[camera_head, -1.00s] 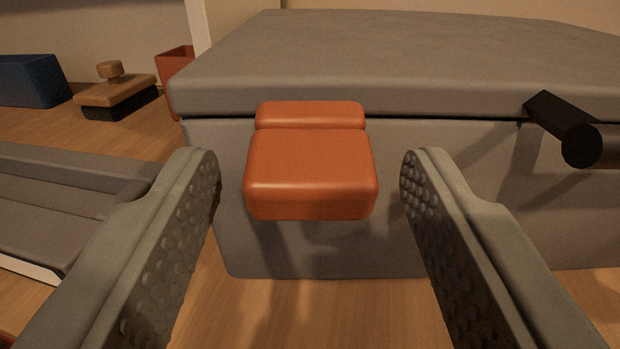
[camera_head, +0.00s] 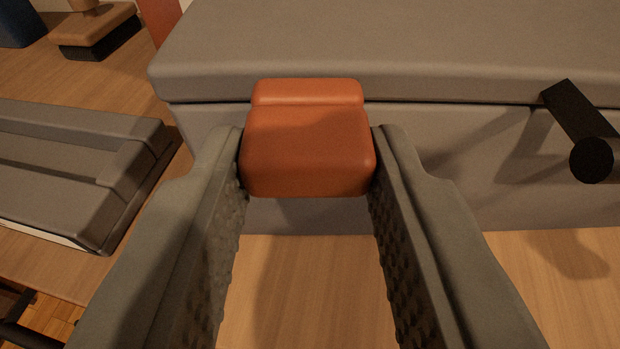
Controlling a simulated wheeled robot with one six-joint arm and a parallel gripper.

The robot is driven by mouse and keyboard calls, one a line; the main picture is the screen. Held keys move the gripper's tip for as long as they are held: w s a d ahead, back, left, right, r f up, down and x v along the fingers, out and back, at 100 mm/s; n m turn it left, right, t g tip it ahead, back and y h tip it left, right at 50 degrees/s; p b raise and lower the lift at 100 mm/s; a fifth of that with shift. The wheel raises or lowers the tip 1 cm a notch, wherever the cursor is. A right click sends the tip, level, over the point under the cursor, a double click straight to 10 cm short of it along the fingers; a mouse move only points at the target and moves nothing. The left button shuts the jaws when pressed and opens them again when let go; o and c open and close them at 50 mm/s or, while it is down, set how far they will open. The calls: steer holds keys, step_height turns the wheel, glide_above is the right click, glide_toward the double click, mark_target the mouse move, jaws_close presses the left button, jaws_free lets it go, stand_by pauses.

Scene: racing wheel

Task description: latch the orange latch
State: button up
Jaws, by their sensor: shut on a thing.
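The orange latch (camera_head: 308,150) sits on the front of a grey case (camera_head: 430,150), at the seam below its lid (camera_head: 400,45). Its main flap juts out toward me, and a smaller orange piece lies behind it against the lid edge. The lid rests down on the case. My gripper (camera_head: 308,160) is shut on the latch, one fingertip against its left side and one against its right. The underside of the latch is hidden.
A black handle (camera_head: 585,135) sticks out from the case front at the right. A grey tray-like object (camera_head: 70,170) lies on the wooden table at the left. A wooden brush (camera_head: 95,32) stands at the back left. Bare table (camera_head: 310,290) shows below the latch.

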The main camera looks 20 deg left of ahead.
stand_by(0.3)
steer(key=o, duration=1)
steer(key=v, duration=1.7)
steer(key=shift+s+r, duration=0.15)
steer(key=shift+r, duration=0.05)
